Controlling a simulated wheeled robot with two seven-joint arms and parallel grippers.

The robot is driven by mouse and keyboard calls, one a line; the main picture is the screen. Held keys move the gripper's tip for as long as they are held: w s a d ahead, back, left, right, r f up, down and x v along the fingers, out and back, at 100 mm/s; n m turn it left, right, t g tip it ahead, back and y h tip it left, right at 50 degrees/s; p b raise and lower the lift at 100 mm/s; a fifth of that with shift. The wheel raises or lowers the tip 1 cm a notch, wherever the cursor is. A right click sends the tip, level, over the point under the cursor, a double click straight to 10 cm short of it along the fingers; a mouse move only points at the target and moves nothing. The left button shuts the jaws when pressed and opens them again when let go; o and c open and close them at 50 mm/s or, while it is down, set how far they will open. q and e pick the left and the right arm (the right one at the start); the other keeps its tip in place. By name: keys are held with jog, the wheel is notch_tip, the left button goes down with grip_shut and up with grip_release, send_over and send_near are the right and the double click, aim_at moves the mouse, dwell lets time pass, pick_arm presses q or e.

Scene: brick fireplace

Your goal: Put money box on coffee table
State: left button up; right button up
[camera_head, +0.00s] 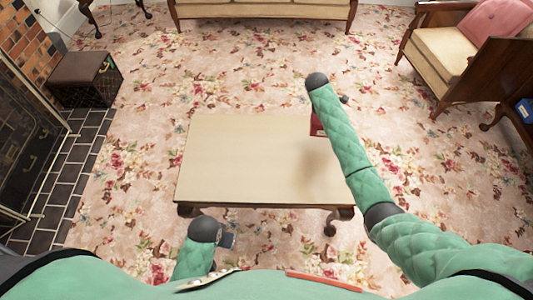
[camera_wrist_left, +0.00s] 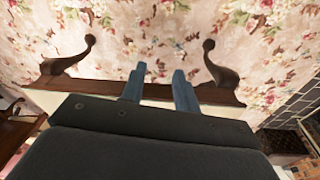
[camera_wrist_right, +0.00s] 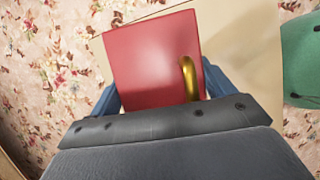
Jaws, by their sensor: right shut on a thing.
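The money box (camera_wrist_right: 150,55) is a red box with a curved gold piece on one face. My right gripper (camera_wrist_right: 155,95) is shut on it, one blue finger on each side. In the head view only a red sliver of the box (camera_head: 316,126) shows beside my right arm, over the table's right edge; that gripper is hidden there. The coffee table (camera_head: 250,160) has a bare beige top and dark carved legs. My left gripper (camera_head: 227,240) is in front of the table's near edge, its fingers (camera_wrist_left: 159,85) apart and empty.
A sofa (camera_head: 265,10) stands at the back and an armchair (camera_head: 450,50) with a pink cushion at the right. A dark box-like stool (camera_head: 85,75) and the fireplace (camera_head: 30,130) are at the left. Floral carpet around the table is clear.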

pick_arm(q)
jog(key=shift+f, duration=0.2)
pick_arm(e)
jog(key=shift+w+f+n, duration=0.15)
jog(key=shift+n, duration=0.35)
pick_arm(q)
jog(key=shift+f, duration=0.1)
pick_arm(e)
jog(key=s+f+p, duration=0.1)
jog(key=s+f, duration=0.2)
jog(key=s, duration=0.1)
jog(key=s+f+p, duration=0.2)
jog(key=s+f, duration=0.1)
jog(key=s+f+p, duration=0.1)
jog(key=s+f, duration=0.2)
jog(key=s, duration=0.1)
jog(key=shift+s+a+f+p, duration=0.15)
jog(key=shift+s+f+p, duration=0.2)
jog(key=shift+p, duration=0.05)
pick_arm(q)
notch_tip(320, 180, down, 18)
jog(key=s+a, duration=0.2)
jog(key=s, duration=0.1)
jog(key=shift+f, duration=0.25)
pick_arm(e)
jog(key=shift+f, duration=0.65)
pick_arm(q)
jog(key=shift+a, duration=0.1)
pick_arm(e)
jog(key=shift+f, duration=0.1)
